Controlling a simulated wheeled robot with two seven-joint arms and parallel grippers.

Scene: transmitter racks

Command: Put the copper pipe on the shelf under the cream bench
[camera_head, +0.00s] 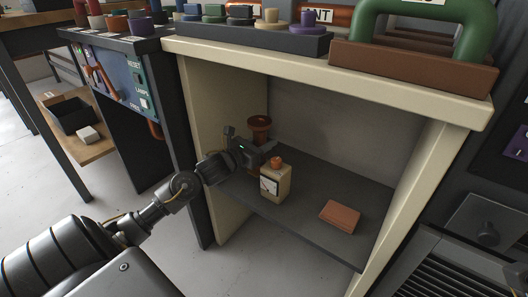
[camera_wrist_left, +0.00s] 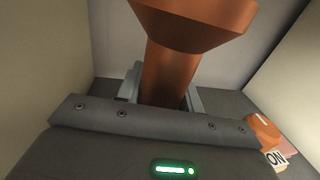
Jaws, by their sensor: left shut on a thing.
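The copper pipe (camera_head: 260,127) has a wide flared top and stands upright inside the cream bench (camera_head: 330,62). My left gripper (camera_head: 264,148) is shut on the pipe's narrower body, over the left back part of the dark shelf (camera_head: 320,225). In the left wrist view the copper pipe (camera_wrist_left: 170,72) rises between the fingers of the left gripper (camera_wrist_left: 162,92), its flare toward the top. The pipe's lower end is hidden behind the gripper, so I cannot tell whether it touches the shelf. My right gripper is not in view.
A cream meter box (camera_head: 275,184) with an orange knob stands on the shelf just in front of the gripper. A brown block (camera_head: 340,216) lies farther right. The bench's side panels and top enclose the space. The shelf's back right is clear.

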